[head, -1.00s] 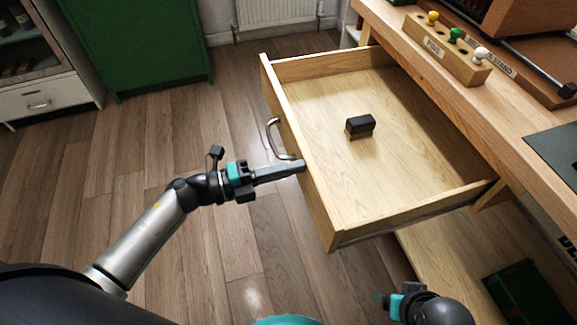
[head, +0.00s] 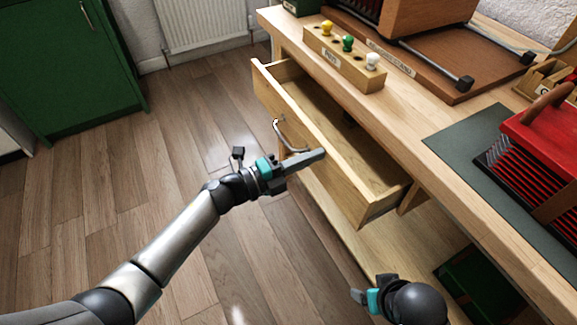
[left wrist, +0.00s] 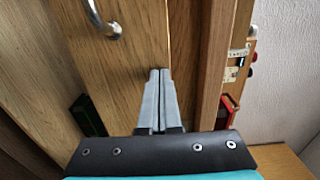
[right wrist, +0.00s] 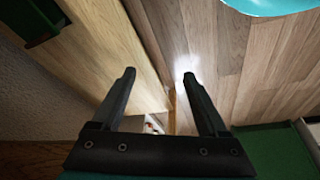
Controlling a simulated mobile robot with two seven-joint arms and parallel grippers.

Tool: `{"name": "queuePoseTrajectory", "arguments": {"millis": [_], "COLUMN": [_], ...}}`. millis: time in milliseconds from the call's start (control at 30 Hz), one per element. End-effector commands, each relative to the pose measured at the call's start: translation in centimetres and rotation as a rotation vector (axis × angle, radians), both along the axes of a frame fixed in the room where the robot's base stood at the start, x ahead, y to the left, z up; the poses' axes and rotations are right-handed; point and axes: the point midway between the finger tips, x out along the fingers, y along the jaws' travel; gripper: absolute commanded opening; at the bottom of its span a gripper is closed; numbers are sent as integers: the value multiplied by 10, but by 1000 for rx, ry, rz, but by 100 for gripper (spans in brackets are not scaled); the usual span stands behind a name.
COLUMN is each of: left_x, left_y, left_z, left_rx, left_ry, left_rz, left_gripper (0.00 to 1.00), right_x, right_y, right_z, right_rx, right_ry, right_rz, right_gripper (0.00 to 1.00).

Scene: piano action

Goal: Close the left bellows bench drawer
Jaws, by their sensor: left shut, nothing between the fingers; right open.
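The light wooden drawer (head: 335,160) sticks partway out of the bench (head: 420,130). A curved metal handle (head: 288,140) is on its front; the handle also shows in the left wrist view (left wrist: 103,22). My left gripper (head: 322,154) is shut and empty, its fingertips at the drawer front to the right of the handle. In the left wrist view the closed fingers (left wrist: 160,75) point at the wooden front. My right gripper (right wrist: 160,85) is open and empty, low beside the bench.
On the benchtop are a peg block (head: 343,62) with yellow, green and white pegs, a dark mat (head: 465,150) and a red bellows-like object (head: 545,130). A dark green box (head: 480,285) sits on the lower shelf. The wooden floor (head: 100,220) to the left is clear.

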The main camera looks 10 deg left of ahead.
Motion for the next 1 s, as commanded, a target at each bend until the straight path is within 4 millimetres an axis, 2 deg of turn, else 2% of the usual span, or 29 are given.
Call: {"name": "queuePoseTrajectory", "arguments": {"millis": [33, 200, 400, 633, 1000], "left_x": [8, 30, 50, 61, 64], "left_y": [-12, -45, -74, -90, -96], "left_z": [0, -2, -1, -1, 1], "left_rx": [-2, -2, -2, -1, -2], "left_ry": [-4, -3, -1, -1, -1], "left_rz": [-1, -1, -1, 0, 2], "left_gripper": [0, 0, 0, 0, 0], "right_x": [0, 3, 2, -1, 0], "right_y": [0, 0, -1, -1, -1], "right_z": [3, 23, 47, 63, 67], "right_rx": [2, 4, 8, 9, 12], "right_ry": [-7, -36, -70, -89, -98], "right_rz": [-1, -2, -3, -3, -3], "right_gripper": [76, 76, 76, 76, 76]}}
